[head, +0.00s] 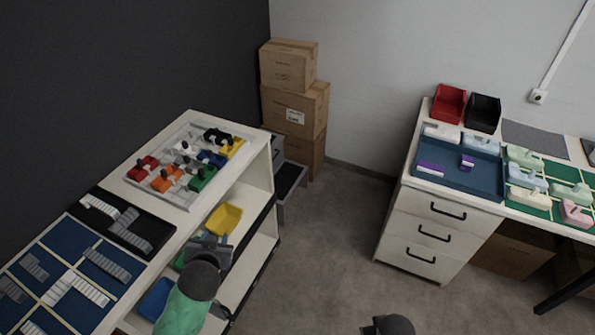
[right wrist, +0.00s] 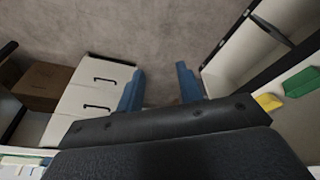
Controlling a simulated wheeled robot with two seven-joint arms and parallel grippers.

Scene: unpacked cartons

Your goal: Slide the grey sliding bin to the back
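A grey bin-like unit with a dark inside (head: 290,181) stands low between the far end of the white shelf unit and the stacked cartons; it is the only grey bin I can make out, and the shelf end partly hides it. My left gripper (head: 213,249) is at the open side of the shelf unit, close to the yellow bin and apart from the grey unit. Its fingers are too small and hidden to tell open or shut. My right gripper (right wrist: 161,72) has its two blue fingers apart, with only carpet between them. It is over the floor, away from the grey unit.
The white shelf unit (head: 180,225) holds a yellow bin (head: 224,219) and a blue bin (head: 157,298) on its lower levels. Stacked cartons (head: 293,95) stand in the corner. A white drawer desk (head: 426,232) is on the right. The carpet between (head: 325,240) is clear.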

